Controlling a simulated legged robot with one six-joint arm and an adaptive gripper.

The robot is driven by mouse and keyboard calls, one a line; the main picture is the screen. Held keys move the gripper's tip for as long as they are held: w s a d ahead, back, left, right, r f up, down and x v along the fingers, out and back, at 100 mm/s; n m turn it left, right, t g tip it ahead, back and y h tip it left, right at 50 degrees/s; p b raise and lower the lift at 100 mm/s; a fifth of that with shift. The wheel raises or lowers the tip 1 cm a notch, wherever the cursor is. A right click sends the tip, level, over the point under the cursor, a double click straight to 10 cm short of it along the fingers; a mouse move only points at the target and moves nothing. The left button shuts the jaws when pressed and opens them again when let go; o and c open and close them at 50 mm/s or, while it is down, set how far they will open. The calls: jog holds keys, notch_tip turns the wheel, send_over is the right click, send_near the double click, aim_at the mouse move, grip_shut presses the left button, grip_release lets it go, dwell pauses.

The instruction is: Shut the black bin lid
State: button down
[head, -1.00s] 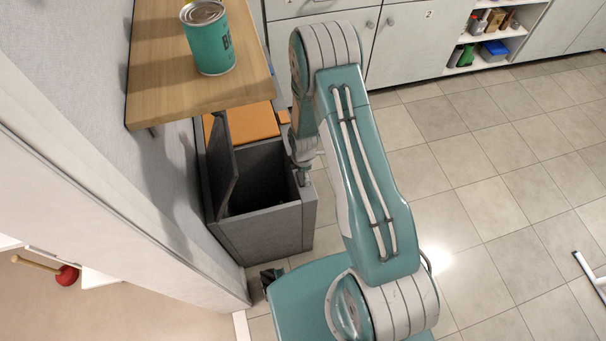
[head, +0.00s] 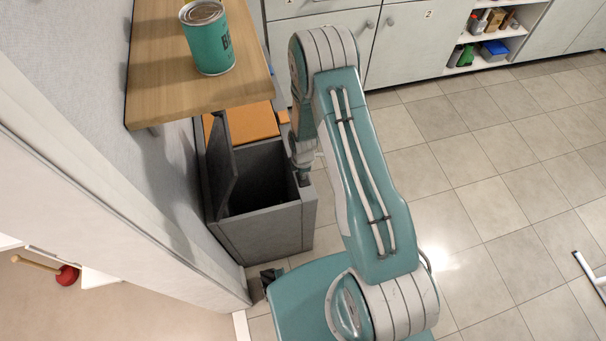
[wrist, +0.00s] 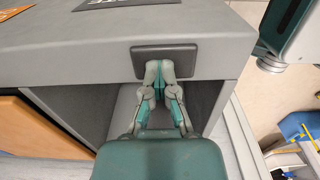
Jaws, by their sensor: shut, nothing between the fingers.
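The black bin lid (head: 221,165) stands up, open, along the left side of the grey bin (head: 262,228) in the head view. The bin's dark inside shows. My gripper (head: 303,180) is at the bin's right rim, across the opening from the lid and apart from it. In the wrist view my gripper (wrist: 159,72) is shut and empty, its tips at a dark plate (wrist: 185,52) on a grey panel of the bin. I cannot tell if they touch. I cannot make out the lid in the wrist view.
An orange lid (head: 252,121) lies flat beside the opening. A wooden shelf (head: 160,75) with a teal can (head: 209,45) overhangs the bins. A wall panel (head: 110,170) stands close on the left.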

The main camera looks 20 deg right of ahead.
jog(key=shift+s+f, duration=0.3)
jog(key=shift+s, duration=0.1)
grip_release()
jog(key=shift+w, duration=0.15)
jog(key=shift+r, duration=0.15)
jog(key=shift+w+r, duration=0.1)
jog(key=shift+r, duration=0.15)
notch_tip(320, 180, up, 11)
jog(key=shift+r, duration=0.15)
notch_tip(320, 180, down, 12)
jog(key=shift+r, duration=0.15)
dwell(0.7)
